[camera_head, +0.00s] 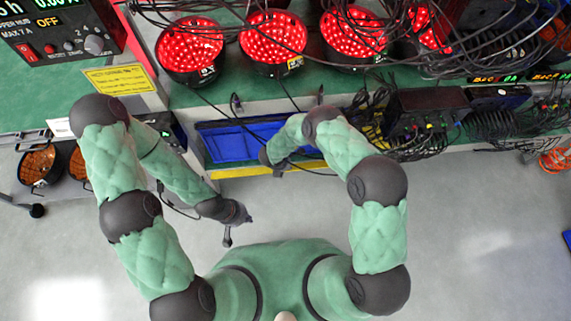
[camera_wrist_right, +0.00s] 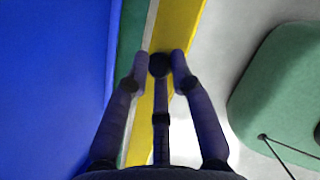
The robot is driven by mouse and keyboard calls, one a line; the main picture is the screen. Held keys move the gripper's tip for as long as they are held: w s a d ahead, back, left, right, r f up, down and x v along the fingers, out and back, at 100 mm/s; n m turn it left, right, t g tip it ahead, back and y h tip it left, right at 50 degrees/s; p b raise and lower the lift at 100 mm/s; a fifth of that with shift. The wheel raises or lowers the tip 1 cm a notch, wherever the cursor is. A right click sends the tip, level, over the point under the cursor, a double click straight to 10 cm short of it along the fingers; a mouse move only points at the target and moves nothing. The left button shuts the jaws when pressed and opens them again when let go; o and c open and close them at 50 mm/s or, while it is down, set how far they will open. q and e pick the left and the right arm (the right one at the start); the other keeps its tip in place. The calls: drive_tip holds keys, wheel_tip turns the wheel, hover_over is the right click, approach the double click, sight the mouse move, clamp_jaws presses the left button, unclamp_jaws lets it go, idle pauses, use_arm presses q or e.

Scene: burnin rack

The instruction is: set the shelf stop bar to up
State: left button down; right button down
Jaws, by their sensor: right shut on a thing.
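The shelf stop bar appears to be the yellow strip (camera_head: 240,172) along the front edge of the low shelf, below the blue bin; it crosses the right wrist view as a yellow band (camera_wrist_right: 176,30). A dark round knob (camera_wrist_right: 158,65) sits against this band. My right gripper (camera_wrist_right: 160,66) has its fingers closed around the knob; in the head view it is small and dark (camera_head: 278,168) at the shelf front. The bar's exact tilt is hard to tell. My left gripper (camera_head: 229,236) hangs over the floor, away from the shelf; its opening is unclear.
The blue bin (camera_head: 228,143) fills the low shelf behind the bar. Red-lit round fixtures (camera_head: 190,50), loose black cables (camera_head: 450,60) and a power supply (camera_head: 60,28) crowd the shelf above. The grey floor (camera_head: 480,230) at lower right is mostly clear.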

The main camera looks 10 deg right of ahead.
drive_tip(key=shift+w+r, duration=0.1)
drive_tip(key=shift+w, duration=0.1)
drive_tip(key=shift+w+r+g+p, duration=0.2)
drive_tip(key=shift+w+g+p, duration=0.15)
drive_tip(key=shift+g+p, duration=0.2)
drive_tip(key=shift+w+g, duration=0.25)
drive_tip(key=shift+w, duration=0.05)
drive_tip(key=shift+w+g, duration=0.2)
drive_tip(key=shift+g, duration=0.3)
drive_tip(key=c, duration=1.3)
unclamp_jaws()
drive_tip(key=shift+s, duration=0.1)
drive_tip(key=shift+c, duration=0.2)
